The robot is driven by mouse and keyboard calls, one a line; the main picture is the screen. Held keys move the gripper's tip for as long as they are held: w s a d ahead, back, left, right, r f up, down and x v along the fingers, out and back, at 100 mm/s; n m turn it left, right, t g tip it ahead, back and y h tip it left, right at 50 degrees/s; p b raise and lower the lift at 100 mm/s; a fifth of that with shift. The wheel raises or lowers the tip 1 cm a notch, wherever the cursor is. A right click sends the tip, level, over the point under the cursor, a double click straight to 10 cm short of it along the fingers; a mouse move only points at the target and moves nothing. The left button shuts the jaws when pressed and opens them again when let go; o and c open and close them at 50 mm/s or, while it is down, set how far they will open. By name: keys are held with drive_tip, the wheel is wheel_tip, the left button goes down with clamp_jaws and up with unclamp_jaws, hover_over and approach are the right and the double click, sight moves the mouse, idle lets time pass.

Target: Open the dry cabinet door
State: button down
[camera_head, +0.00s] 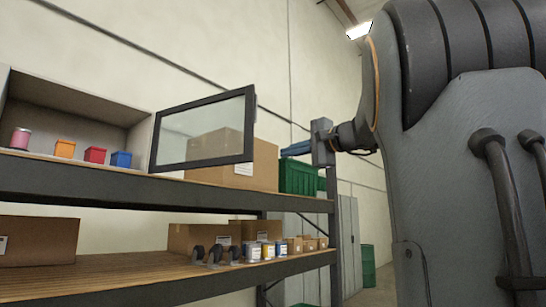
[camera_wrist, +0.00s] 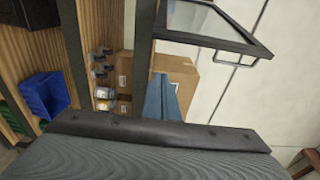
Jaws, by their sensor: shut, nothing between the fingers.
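The dry cabinet (camera_head: 75,95) is the pale box at the left of the upper shelf, with its front uncovered. Its dark-framed glass door (camera_head: 205,162) stands swung out from the cabinet's right side. The door also shows at the top of the wrist view (camera_wrist: 258,47), with a bar handle (camera_wrist: 238,62) on its edge. My gripper (camera_head: 284,152) is right of the door's free edge and apart from it. Its blue fingers show shut and empty in the wrist view (camera_wrist: 160,98).
A pink can (camera_head: 20,138) and orange, red and blue bins (camera_head: 121,159) sit inside the cabinet. A cardboard box (camera_head: 262,165) is behind the door, and a green crate (camera_head: 298,178) is beside it, below my gripper. The lower shelf holds cartons, casters and cans.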

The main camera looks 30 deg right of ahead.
drive_tip(key=w+a+p, duration=0.5)
drive_tip(key=w, duration=0.2)
drive_tip(key=shift+a, duration=0.3)
drive_tip(key=shift+a+f, duration=0.15)
